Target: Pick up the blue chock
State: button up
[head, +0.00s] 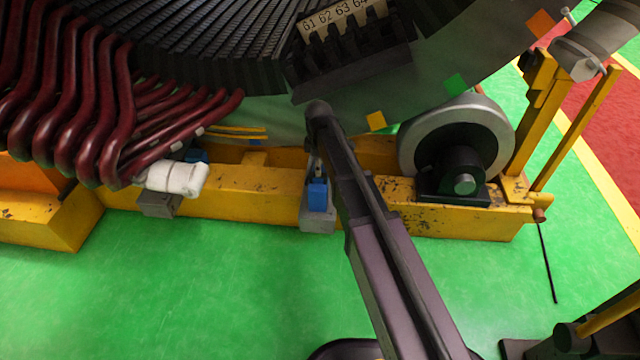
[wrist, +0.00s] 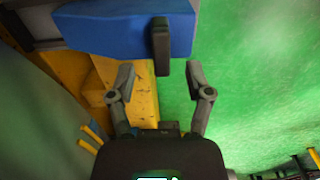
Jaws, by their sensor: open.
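The blue chock (head: 317,195) sits at a grey block against the front of the yellow beam, in the middle of the head view. In the wrist view it fills the top (wrist: 110,32) as a large blue body with a dark grey upright tab (wrist: 160,42) on its near face. My gripper (wrist: 160,68) is open and empty. Its two fingers are spread to the left and right of the tab's lower end; I cannot tell whether the tips reach past it. In the head view my arm hides most of my gripper.
The yellow beam (head: 245,190) runs behind the chock. The stator with dark red coils (head: 105,110) overhangs at the upper left. A grey roller (head: 405,150) stands to the right. A white wrapped piece (head: 175,178) is to the left. Green floor (head: 220,290) in front is clear.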

aim_at(318, 183)
jog(key=shift+f, duration=0.15)
jog(key=shift+a+f+b, duration=0.1)
jog(key=shift+f+b, duration=2.35)
jog(key=shift+b, duration=0.15)
grip_shut()
